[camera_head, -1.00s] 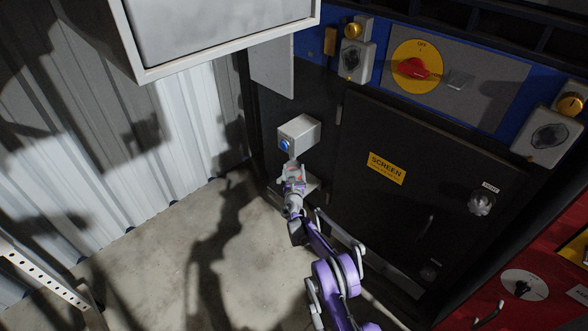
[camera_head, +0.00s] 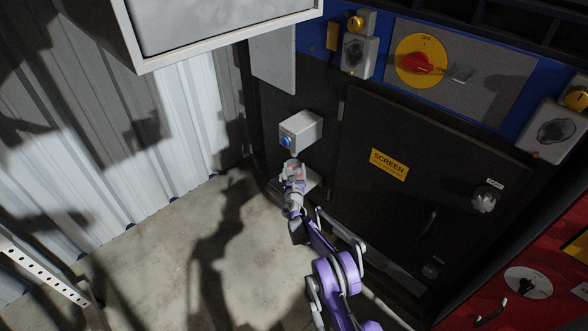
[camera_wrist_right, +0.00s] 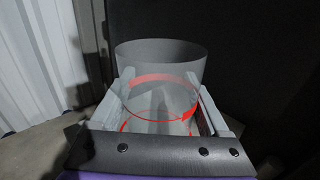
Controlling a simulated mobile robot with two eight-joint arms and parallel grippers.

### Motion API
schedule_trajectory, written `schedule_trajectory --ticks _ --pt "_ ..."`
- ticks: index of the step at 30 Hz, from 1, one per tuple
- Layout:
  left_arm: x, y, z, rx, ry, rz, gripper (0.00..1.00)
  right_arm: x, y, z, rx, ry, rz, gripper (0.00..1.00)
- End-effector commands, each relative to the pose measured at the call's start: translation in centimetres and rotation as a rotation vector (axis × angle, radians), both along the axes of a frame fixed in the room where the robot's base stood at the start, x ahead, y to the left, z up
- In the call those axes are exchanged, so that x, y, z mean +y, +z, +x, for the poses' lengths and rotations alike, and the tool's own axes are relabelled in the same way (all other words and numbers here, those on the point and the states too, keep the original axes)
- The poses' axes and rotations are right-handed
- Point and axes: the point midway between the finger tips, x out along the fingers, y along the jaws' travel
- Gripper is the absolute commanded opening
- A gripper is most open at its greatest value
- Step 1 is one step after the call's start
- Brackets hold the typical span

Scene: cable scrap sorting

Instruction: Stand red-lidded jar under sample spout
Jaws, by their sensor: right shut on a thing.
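A clear jar with a red band (camera_wrist_right: 160,60) stands between the two pale fingers of my right gripper (camera_wrist_right: 165,105) in the right wrist view. The right gripper is shut on it. In the head view my right gripper (camera_head: 292,175) is just below a grey box with a blue round front (camera_head: 300,131), which appears to be the sample spout unit. A small pale ledge (camera_head: 313,181) shows partly behind the gripper. I cannot tell whether the jar touches the ledge. My left gripper is not in view.
A dark cabinet with a yellow SCREEN label (camera_head: 389,165) stands to the right. Above it is a red switch on a yellow disc (camera_head: 421,62). A large pale box (camera_head: 200,35) overhangs at the top. Corrugated wall (camera_head: 180,120) and bare floor (camera_head: 160,255) lie to the left.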

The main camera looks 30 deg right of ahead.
Motion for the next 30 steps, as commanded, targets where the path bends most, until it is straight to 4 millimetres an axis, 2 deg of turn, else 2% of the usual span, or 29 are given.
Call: schedule_trajectory --ticks 20,21,24,30 --pt "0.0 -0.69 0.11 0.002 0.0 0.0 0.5 -0.01 -0.76 0.0 0.0 0.0 0.0 0.0" --pt "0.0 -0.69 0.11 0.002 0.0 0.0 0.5 0.0 -0.76 0.0 0.0 0.0 0.0 0.86" --pt "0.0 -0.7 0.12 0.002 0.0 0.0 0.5 0.0 -0.77 0.0 0.0 0.0 0.0 1.0" --pt "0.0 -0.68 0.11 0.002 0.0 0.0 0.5 0.01 -0.78 -0.02 0.0 0.0 0.0 1.0"
